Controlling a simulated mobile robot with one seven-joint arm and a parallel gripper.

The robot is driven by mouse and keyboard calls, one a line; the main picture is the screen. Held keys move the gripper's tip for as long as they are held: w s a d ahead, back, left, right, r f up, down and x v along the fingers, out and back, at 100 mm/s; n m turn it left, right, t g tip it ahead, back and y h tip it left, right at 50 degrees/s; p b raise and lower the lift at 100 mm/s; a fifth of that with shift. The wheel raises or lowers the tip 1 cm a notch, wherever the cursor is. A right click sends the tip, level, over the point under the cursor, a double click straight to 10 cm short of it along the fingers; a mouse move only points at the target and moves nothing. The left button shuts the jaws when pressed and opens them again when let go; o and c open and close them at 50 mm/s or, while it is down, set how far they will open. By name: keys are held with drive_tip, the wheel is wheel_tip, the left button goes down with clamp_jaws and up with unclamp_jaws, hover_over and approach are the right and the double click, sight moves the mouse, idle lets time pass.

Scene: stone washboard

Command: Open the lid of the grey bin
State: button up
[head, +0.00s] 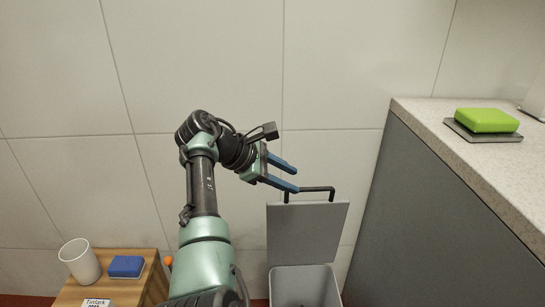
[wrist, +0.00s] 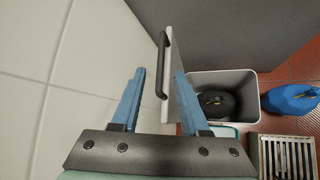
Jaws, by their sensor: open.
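The grey bin (head: 300,284) stands on the floor against the tiled wall, beside the grey cabinet. Its lid (head: 307,232) is raised, standing about upright, with the black bar handle (head: 318,190) at the top edge. My gripper (head: 289,178) is open, just above and left of the handle in the head view. In the wrist view, the lid and its handle (wrist: 163,65) lie ahead of my open blue fingers (wrist: 160,88). No grip on the handle shows. The open bin (wrist: 245,83) shows a dark round thing (wrist: 218,102) inside.
A counter (head: 470,150) at right holds a green block on a grey slab (head: 485,135). A wooden stand (head: 130,290) at left holds a white cup (head: 80,261) and blue sponge (head: 126,267). A blue object (wrist: 290,99) and slatted crate (wrist: 288,155) are near the bin.

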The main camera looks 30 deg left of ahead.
drive_tip(key=p+v, duration=0.1)
drive_tip(key=v, duration=0.4)
idle(0.4)
drive_tip(key=w+d+r+m+t+y, duration=0.2)
drive_tip(key=w+r+m+t+y, duration=0.1)
drive_tip(key=w+r+m+y, duration=0.3)
drive_tip(key=s+d+r+m+t+y, duration=0.2)
drive_tip(key=d+r+m+t, duration=0.5)
drive_tip(key=r, duration=0.6)
drive_tip(key=s+d+r+m+t+h, duration=0.2)
drive_tip(key=s+d+r+m+t, duration=0.3)
drive_tip(key=s+d+r, duration=0.6)
drive_tip(key=s+d+r+m+t+h, duration=0.1)
drive_tip(key=s+d+r+m+t, duration=0.35)
drive_tip(key=s+d+r, duration=0.6)
wheel_tip(320, 180, up, 32)
drive_tip(key=s+a+p, duration=0.1)
drive_tip(key=a+p, duration=0.1)
drive_tip(key=p, duration=3.2)
drive_tip(key=shift+s+a+f, duration=0.15)
drive_tip(key=shift+s, duration=0.05)
